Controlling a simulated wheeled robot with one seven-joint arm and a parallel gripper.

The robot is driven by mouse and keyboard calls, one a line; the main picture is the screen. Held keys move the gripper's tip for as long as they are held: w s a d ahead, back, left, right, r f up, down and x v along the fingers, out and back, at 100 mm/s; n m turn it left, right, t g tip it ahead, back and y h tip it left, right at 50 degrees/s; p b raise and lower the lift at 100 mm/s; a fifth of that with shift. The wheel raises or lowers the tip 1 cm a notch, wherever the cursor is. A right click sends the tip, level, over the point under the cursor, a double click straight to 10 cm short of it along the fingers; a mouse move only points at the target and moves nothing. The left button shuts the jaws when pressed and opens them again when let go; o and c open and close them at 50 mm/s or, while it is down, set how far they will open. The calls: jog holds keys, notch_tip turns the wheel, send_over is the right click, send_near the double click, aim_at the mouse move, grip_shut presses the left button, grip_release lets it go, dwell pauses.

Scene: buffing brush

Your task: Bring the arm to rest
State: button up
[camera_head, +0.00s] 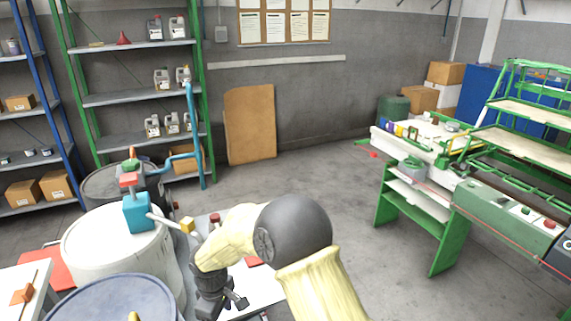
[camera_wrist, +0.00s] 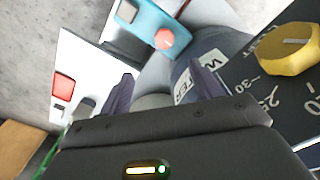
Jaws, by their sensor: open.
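My gripper (camera_wrist: 165,85) is open in the wrist view, its two dark fingers apart with nothing held between them. In the head view my gripper (camera_head: 232,300) hangs low at the end of my bent cream arm, just right of the white drum (camera_head: 95,245). Past the fingers, the wrist view shows a dark rounded body with a white label (camera_wrist: 200,78), partly hidden by the right finger. A yellow knob (camera_wrist: 288,48) on a dark dial plate is at the right. A teal box with a red knob (camera_wrist: 164,38) is at the top.
A teal pump (camera_head: 138,212) stands on the white drum, with a blue drum (camera_head: 115,300) in front. Shelves with jugs (camera_head: 135,95) stand behind. A green-framed machine (camera_head: 440,185) is at the right. The middle floor (camera_head: 300,185) is clear.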

jog(key=d+r+m+t+p, duration=0.1)
jog(key=d+r+m+p, duration=0.25)
jog(key=d+r, duration=0.5)
jog(key=d+r+m+p, duration=0.2)
jog(key=d+r+m, duration=0.25)
jog(key=d, duration=0.65)
jog(key=s+d+r+m+p, duration=0.2)
jog(key=s+d+r+m, duration=0.1)
jog(key=d, duration=0.5)
jog(key=s+d+r+m+t+p, duration=0.1)
jog(key=s+d+r+m+p, duration=0.2)
jog(key=s+d+r, duration=0.3)
jog(key=shift+s+d+m+t, duration=0.15)
jog(key=shift+d+m+t, duration=0.15)
jog(key=shift+d+m, duration=0.6)
jog(key=shift+d, duration=0.15)
